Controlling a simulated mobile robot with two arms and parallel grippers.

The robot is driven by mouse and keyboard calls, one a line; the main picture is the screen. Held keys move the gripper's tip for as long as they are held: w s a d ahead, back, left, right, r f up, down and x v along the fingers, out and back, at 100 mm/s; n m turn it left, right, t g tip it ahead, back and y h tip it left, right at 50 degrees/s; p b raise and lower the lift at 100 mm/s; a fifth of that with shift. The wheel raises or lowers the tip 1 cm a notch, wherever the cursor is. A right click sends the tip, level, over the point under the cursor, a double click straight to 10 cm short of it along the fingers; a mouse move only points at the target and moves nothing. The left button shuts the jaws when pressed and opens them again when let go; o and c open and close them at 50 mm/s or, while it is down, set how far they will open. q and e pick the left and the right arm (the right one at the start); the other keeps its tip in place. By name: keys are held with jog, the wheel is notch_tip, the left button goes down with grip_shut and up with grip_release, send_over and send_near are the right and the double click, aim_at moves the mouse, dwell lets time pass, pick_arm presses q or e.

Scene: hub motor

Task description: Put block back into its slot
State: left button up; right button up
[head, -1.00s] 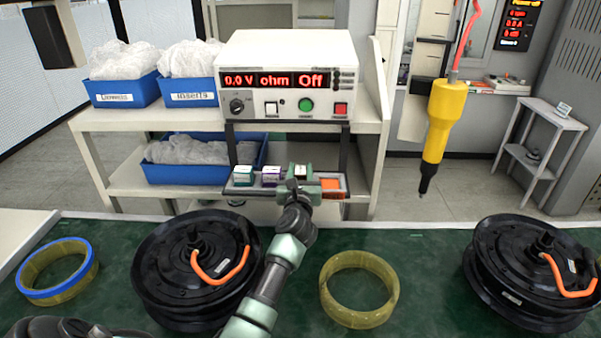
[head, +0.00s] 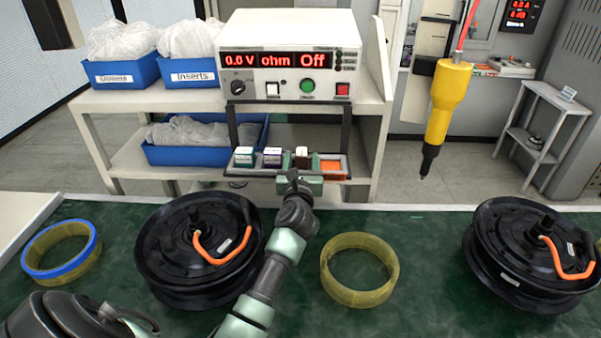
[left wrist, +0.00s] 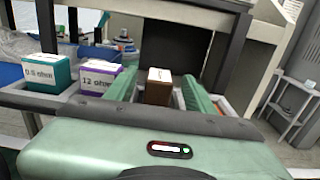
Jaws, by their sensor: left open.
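A brown block with a white top (head: 302,155) stands in the grey tray (head: 236,172) under the meter, right of a teal block (head: 244,155) and a purple block (head: 272,156). My left gripper (head: 302,174) is in front of the brown block, open. In the left wrist view the brown block (left wrist: 158,88) stands upright between the two spread green fingers (left wrist: 160,92), with gaps on both sides. The teal block (left wrist: 47,75) reads 0.8 ohm and the purple block (left wrist: 97,80) 12 ohm. The block's base is partly hidden by the gripper. My right gripper is not in view.
An orange-floored compartment (head: 331,166) is at the tray's right end. The meter (head: 290,60) stands above on a shelf. Two hub motors (head: 197,245) (head: 530,255) and yellow rings (head: 360,270) lie on the green bench. A yellow tool (head: 447,105) hangs at right.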

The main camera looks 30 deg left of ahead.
pick_arm(q)
jog(key=v, duration=0.8)
jog(key=shift+b, duration=0.3)
jog(key=shift+s+d+f, duration=0.1)
jog(key=shift+d, duration=0.05)
